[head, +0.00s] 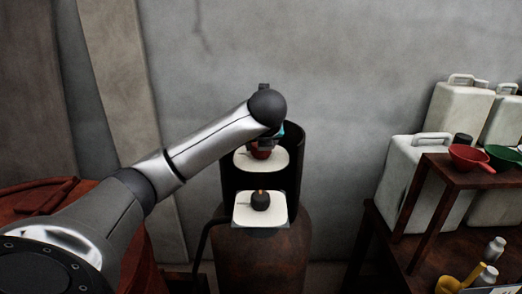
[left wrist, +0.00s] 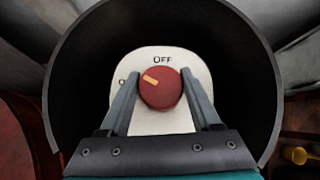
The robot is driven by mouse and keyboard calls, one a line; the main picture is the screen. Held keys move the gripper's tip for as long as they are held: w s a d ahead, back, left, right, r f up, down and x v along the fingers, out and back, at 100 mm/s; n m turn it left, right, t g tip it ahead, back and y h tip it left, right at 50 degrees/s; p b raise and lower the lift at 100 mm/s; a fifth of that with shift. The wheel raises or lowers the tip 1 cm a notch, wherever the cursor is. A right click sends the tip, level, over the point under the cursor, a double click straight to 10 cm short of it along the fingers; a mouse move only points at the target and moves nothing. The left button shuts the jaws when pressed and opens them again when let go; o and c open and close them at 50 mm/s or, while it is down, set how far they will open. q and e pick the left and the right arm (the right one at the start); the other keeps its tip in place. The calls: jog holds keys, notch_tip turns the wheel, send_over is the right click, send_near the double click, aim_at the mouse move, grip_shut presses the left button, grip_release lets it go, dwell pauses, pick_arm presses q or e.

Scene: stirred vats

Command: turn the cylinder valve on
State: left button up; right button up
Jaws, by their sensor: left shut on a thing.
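The rusty brown cylinder (head: 262,250) stands against the wall with a dark curved collar (head: 296,150) at its top. Inside the collar is a white plate (head: 277,160) with a red round valve knob (head: 262,153). In the left wrist view the knob (left wrist: 162,97) has a tan pointer mark, tilted to the upper left. The plate (left wrist: 150,122) reads OFF above the knob; a label starting with O at the left is partly hidden by a finger. My left gripper (left wrist: 160,86) is shut on the knob, one finger on each side. In the head view my arm partly covers it.
A lower white plate (head: 244,214) with a black knob (head: 260,201) sits in front of the cylinder. A dark hose (head: 199,245) runs down its left side. Pale jugs (head: 408,175) and a brown rack with red (head: 470,158) and green bowls stand at right.

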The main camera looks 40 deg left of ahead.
pick_arm(q)
jog(key=n+g+y, duration=0.1)
jog(key=n, duration=0.1)
jog(key=n+g+y+b, duration=0.1)
jog(key=n+g, duration=0.1)
jog(key=n, duration=0.1)
jog(key=shift+n+g, duration=0.3)
jog(key=shift+g, duration=0.1)
dwell(0.3)
jog(key=o, duration=1.4)
jog(key=shift+c, duration=0.2)
jog(key=shift+d+r, duration=0.25)
jog(key=shift+r, duration=0.05)
jog(key=p+v, duration=1.2)
jog(key=v, duration=0.2)
jog(key=shift+s+d, duration=0.2)
jog(key=shift+d, duration=0.05)
